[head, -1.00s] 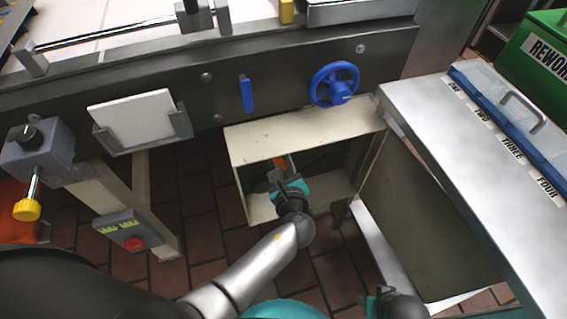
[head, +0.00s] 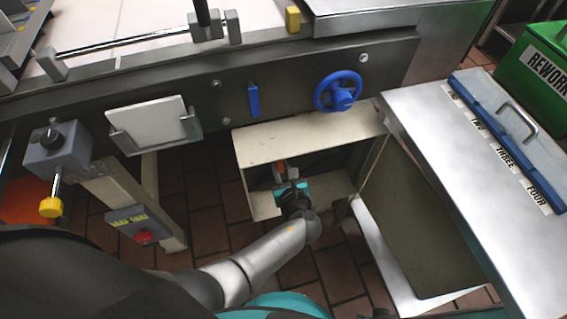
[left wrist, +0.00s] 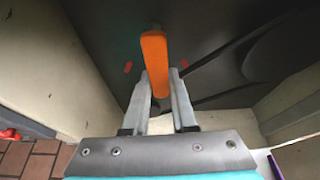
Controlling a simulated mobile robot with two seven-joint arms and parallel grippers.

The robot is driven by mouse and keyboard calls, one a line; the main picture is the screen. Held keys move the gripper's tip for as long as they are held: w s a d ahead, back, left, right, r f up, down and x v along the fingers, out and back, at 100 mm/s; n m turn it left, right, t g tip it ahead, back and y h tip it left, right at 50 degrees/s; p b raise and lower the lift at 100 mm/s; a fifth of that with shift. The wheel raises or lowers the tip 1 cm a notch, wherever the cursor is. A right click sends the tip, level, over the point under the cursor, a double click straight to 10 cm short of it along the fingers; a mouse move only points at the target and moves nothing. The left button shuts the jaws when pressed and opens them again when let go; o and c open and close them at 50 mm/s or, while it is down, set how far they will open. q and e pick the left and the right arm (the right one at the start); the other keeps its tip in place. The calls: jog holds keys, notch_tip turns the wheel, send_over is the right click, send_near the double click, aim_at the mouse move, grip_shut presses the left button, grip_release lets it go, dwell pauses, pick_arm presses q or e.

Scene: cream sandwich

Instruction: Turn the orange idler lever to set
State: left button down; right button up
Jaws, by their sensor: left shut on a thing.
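The orange idler lever (left wrist: 154,60) shows in the left wrist view, standing upright in front of a dark panel inside a cream box. Its lower part sits between the two fingers of my left gripper (left wrist: 158,95), which is shut on it. In the head view, the left gripper (head: 281,174) reaches into the open cream box (head: 300,140), and a bit of the lever's orange (head: 279,169) shows at its fingertips. My right gripper does not show in the frames now.
A blue handwheel (head: 338,91) and a blue handle (head: 253,100) are on the dark machine front above the box. A metal table (head: 440,130) stands to the right. A grey control box (head: 52,146) with a yellow knob is at left. The box walls enclose my left gripper closely.

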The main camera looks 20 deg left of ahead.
pick_arm(q)
jog(key=shift+a+r, duration=0.1)
jog(key=shift+a, duration=0.15)
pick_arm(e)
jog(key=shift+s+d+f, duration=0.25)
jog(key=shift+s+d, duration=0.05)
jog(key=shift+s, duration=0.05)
pick_arm(q)
jog(key=c, duration=0.7)
grip_release()
jog(key=shift+s, duration=0.1)
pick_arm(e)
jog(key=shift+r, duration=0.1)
